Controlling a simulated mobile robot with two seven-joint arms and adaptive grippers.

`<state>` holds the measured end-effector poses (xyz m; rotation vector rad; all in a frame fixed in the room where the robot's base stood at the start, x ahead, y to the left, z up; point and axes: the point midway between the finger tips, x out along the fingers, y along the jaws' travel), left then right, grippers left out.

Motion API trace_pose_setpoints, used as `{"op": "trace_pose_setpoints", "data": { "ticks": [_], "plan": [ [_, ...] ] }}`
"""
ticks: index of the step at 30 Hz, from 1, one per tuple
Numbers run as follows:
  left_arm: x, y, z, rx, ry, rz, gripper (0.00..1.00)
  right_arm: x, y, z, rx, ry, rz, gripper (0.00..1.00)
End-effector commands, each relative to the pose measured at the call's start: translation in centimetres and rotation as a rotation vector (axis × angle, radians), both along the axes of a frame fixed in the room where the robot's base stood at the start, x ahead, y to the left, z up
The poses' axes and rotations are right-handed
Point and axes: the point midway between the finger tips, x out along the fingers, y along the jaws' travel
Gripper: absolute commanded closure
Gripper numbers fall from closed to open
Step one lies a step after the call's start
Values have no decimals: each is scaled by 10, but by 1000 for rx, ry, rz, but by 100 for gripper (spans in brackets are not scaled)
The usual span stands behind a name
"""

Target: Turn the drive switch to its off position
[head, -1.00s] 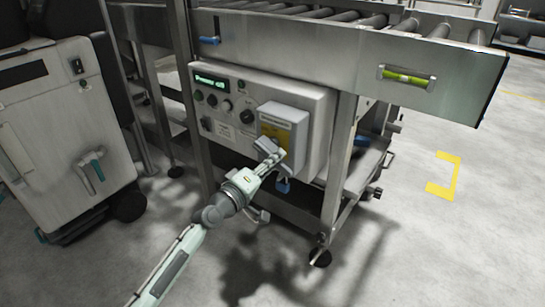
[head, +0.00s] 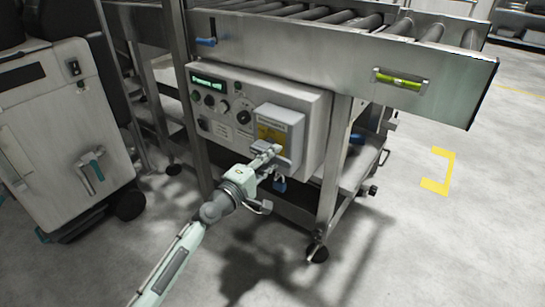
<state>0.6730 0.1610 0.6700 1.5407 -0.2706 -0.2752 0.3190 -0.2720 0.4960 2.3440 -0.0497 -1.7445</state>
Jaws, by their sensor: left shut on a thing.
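The drive switch (head: 285,148) appears to be the grey handle on the front of a grey box with a yellow warning label (head: 270,134). The box is fixed to the right part of the control panel. My left gripper (head: 270,155) is at the lower front of this box, shut on what looks like the handle. The fingers hide part of the handle, so its exact angle is hard to tell. My right gripper is not in view.
The control panel (head: 218,116) carries a lit green display (head: 207,80), knobs and a black dial (head: 243,117). A blue padlock (head: 280,185) hangs below the grey box. A roller conveyor (head: 340,50) overhangs the panel. A grey cabinet (head: 60,140) stands left. Floor at right is clear.

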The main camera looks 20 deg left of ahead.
Motion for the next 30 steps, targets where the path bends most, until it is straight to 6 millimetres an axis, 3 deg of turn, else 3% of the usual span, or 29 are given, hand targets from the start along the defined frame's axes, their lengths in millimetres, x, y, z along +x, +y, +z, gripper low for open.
{"op": "trace_pose_setpoints", "data": {
  "ticks": [7,8,13,23,30],
  "plan": [
    [0,1,0,-7,1,1,100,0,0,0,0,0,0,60],
    [0,1,0,-7,1,1,79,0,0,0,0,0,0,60],
    [0,0,0,-5,1,1,59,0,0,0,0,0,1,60],
    [-2,1,0,-2,1,0,59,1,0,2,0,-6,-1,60],
    [-36,13,-2,1,4,0,59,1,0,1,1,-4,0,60]
  ]
}}
